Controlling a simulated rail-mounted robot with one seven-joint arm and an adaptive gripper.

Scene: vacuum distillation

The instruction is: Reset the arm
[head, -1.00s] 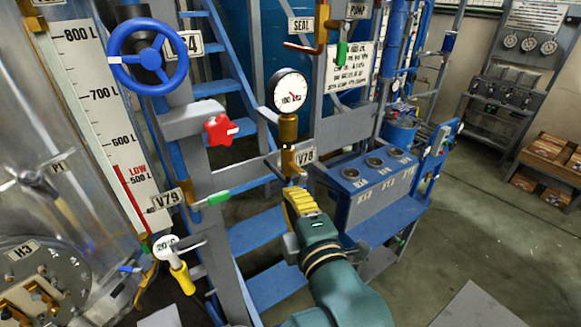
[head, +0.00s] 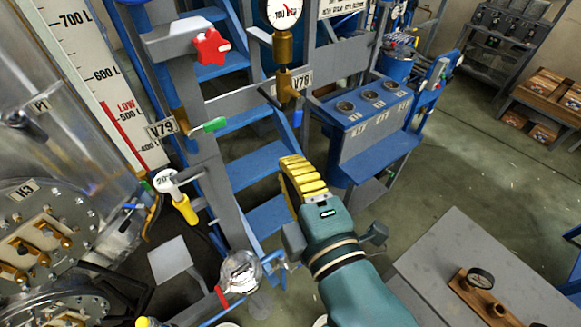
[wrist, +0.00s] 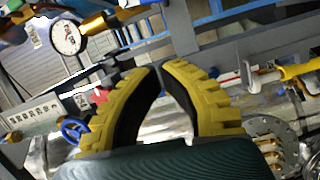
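My gripper (head: 290,160) has ridged yellow fingers on a teal wrist. In the head view it is in front of the blue steps, below the brass valve labelled V78 (head: 287,84) and apart from it in the picture. In the wrist view the two curved fingers of my gripper (wrist: 160,66) come together at their tips, with nothing seen between them. My arm (head: 362,290) comes up from the bottom edge.
A valve with a green handle (head: 215,125), labelled V79, and a red knob (head: 211,47) are on the frame at left. A glass flask (head: 241,270) is low, left of my arm. A blue console (head: 365,130) and a grey table (head: 430,262) are at right. Open floor lies beyond.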

